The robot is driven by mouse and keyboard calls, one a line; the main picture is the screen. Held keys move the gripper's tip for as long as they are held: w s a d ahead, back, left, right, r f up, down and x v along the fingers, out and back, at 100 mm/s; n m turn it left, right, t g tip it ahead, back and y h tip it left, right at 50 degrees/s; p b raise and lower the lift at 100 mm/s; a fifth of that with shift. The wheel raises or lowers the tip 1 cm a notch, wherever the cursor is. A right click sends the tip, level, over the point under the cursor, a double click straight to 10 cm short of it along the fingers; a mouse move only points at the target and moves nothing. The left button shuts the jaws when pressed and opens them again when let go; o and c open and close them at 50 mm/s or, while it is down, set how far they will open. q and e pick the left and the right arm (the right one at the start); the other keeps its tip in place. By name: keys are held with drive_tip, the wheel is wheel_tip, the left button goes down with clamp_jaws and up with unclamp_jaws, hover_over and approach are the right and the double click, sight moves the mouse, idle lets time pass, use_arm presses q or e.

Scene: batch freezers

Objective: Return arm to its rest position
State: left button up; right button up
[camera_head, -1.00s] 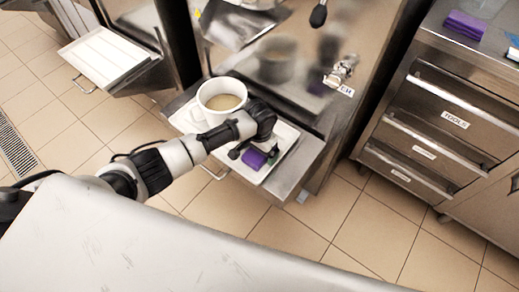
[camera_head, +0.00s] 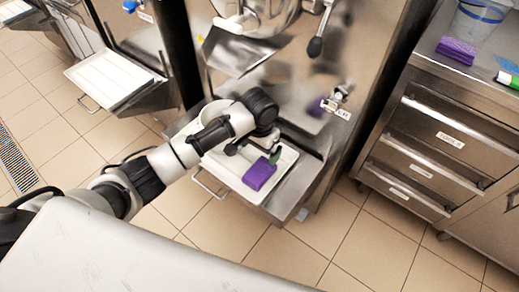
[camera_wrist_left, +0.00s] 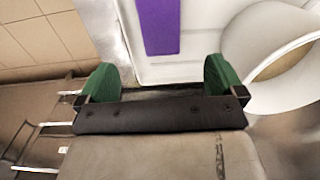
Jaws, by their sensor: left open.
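My left arm reaches in from the left in the head view, over the shelf on the front of the machine. My left gripper (camera_head: 243,148) hangs above the white tray (camera_head: 224,176), open and empty. A purple sponge (camera_head: 260,174) lies on the tray, just in front of the gripper and apart from it. In the left wrist view the green fingertips (camera_wrist_left: 162,80) are spread wide, with the sponge (camera_wrist_left: 158,25) beyond them. A white pot (camera_head: 213,107) stands at the back of the tray, mostly hidden by my arm; its rim shows in the wrist view (camera_wrist_left: 233,48).
A steel machine front (camera_head: 300,80) with a spout and a labelled tap (camera_head: 337,97) rises behind the tray. Another white tray (camera_head: 112,80) sits at left. A drawer cabinet (camera_head: 440,135) stands at right, with a purple sponge stack (camera_head: 457,49) on top. Tiled floor lies between.

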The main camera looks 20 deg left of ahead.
use_arm(q)
drive_tip(key=shift+s, duration=0.1)
drive_tip(key=s+d+f+t+h, duration=0.1)
drive_tip(key=s+d+f+h, duration=0.2)
drive_tip(key=s, duration=0.9)
drive_tip(key=s+a+r+n+t+y, duration=0.1)
drive_tip(key=s+a+r, duration=0.1)
drive_tip(key=s+a, duration=0.35)
drive_tip(key=s+a+r+n+t+y, duration=0.1)
drive_tip(key=s+a+r+t+y, duration=0.15)
drive_tip(key=s, duration=0.65)
wheel_tip(320, 180, down, 22)
drive_tip(key=s+g+p, duration=0.1)
drive_tip(key=g+p, duration=0.1)
drive_tip(key=p, duration=0.3)
drive_tip(key=s+a+f+g+p, duration=0.1)
drive_tip(key=s+a+f+p, duration=0.2)
drive_tip(key=s+f, duration=0.9)
drive_tip(key=s, duration=0.4)
drive_tip(key=shift+a, duration=0.3)
drive_tip(key=shift+g+h, duration=0.25)
